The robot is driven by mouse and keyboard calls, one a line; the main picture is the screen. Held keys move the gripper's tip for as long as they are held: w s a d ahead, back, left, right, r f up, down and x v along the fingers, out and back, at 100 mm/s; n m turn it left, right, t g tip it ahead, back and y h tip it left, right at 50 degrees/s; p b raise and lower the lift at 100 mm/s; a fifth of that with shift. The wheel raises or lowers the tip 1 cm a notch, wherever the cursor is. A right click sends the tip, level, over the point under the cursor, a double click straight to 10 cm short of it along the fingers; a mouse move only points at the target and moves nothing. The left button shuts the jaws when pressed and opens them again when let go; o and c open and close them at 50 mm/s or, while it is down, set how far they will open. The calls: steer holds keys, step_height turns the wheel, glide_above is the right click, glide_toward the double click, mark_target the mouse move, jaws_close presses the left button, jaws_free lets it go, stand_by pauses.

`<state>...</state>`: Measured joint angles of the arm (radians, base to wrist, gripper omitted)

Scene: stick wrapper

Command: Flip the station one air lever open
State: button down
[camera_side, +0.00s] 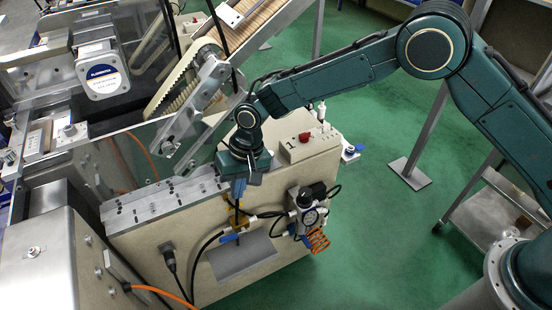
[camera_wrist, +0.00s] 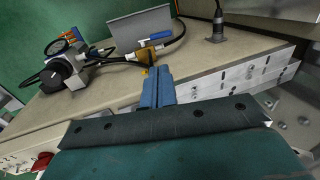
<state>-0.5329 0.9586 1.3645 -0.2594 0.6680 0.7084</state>
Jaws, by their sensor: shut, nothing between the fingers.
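The station one panel (camera_side: 150,245) is a beige cabinet front with an air valve on it. The valve's blue lever (camera_side: 229,238) sits below a yellow fitting (camera_side: 236,222), near a grey plate. In the wrist view the blue lever (camera_wrist: 160,36) shows past the fingertips, beside the yellow fitting (camera_wrist: 147,55). My gripper (camera_side: 238,190) points down in front of the panel, above the valve. Its two blue fingers are together and empty in the wrist view (camera_wrist: 157,70). The tips look close to the yellow fitting; I cannot tell whether they touch it.
A regulator with a gauge (camera_side: 309,217) and an orange coiled hose (camera_side: 318,241) is right of the valve. Black hoses run around it. A grey plate (camera_side: 243,256) juts out below. A box with a red button (camera_side: 304,137) stands on top.

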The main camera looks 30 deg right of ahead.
mark_target(225, 238)
steer(key=shift+s+a+f, duration=0.1)
steer(key=shift+a+f, duration=0.3)
steer(key=shift+f, duration=0.3)
steer(key=shift+f, duration=0.1)
steer(key=x, duration=1.3)
steer(key=shift+s+a+f, duration=0.1)
steer(key=shift+f, duration=0.25)
steer(key=shift+a+f, duration=0.65)
steer(key=shift+a, duration=0.05)
steer(key=shift+r, duration=0.1)
